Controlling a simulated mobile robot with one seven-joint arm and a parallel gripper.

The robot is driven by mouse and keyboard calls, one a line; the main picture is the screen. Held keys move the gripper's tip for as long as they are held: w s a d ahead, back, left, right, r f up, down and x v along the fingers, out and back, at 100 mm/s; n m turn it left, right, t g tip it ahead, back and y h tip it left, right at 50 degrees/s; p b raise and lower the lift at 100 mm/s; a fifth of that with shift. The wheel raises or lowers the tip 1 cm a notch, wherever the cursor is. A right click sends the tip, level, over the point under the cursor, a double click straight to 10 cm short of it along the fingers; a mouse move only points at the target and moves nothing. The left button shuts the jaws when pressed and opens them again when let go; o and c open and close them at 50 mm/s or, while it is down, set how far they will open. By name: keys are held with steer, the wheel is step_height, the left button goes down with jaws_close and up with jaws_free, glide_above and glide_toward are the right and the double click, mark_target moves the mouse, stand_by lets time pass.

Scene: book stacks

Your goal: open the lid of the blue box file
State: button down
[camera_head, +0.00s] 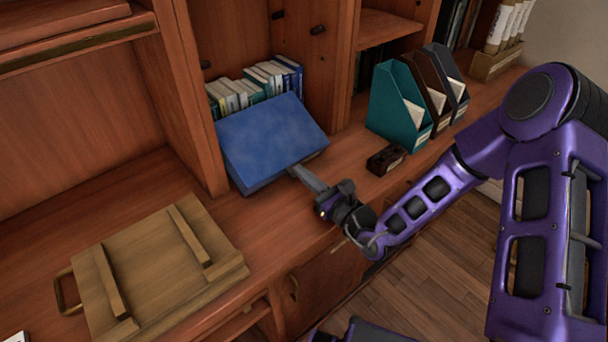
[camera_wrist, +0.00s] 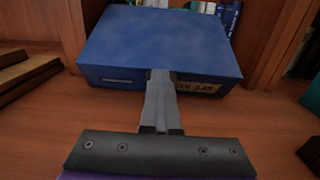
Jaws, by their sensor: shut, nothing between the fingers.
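The blue box file (camera_head: 268,139) lies flat on the wooden counter in front of a row of books. In the wrist view the box file (camera_wrist: 160,42) shows its top and its front face, which bears a pale label. The lid looks closed. My gripper (camera_head: 297,172) comes from the right, low over the counter, with its fingertips at the front face of the box. In the wrist view my gripper (camera_wrist: 162,78) is shut and empty, its tips covering part of the front edge. I cannot tell whether the tips touch the box.
A wooden board with battens (camera_head: 150,262) lies on the counter at the left. A small dark box (camera_head: 385,160) and a teal magazine file (camera_head: 392,108) stand at the right. Books (camera_head: 255,82) stand behind the box file, and a cabinet upright (camera_head: 190,110) is close on its left.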

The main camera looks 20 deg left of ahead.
steer(key=shift+w+f+h, duration=0.2)
steer(key=shift+f+h, duration=0.1)
steer(key=shift+f, duration=0.3)
steer(key=c, duration=1.4)
jaws_free()
steer(key=shift+o, duration=1.1)
steer(key=shift+r, duration=0.2)
steer(key=shift+o, duration=1.3)
steer(key=shift+d, duration=0.1)
steer(key=o, duration=0.7)
steer(key=shift+s+d+f, duration=0.15)
steer(key=shift+s+d, duration=0.15)
steer(key=shift+d, duration=0.3)
steer(key=shift+r+p+v, duration=0.1)
steer(key=shift+p+v, duration=0.2)
steer(key=shift+v, duration=0.7)
steer(key=shift+r+p+v, duration=0.15)
steer(key=shift+p+v, duration=0.1)
steer(key=shift+v, duration=0.8)
steer(key=shift+p+v, duration=0.75)
steer(key=shift+v, duration=6.3)
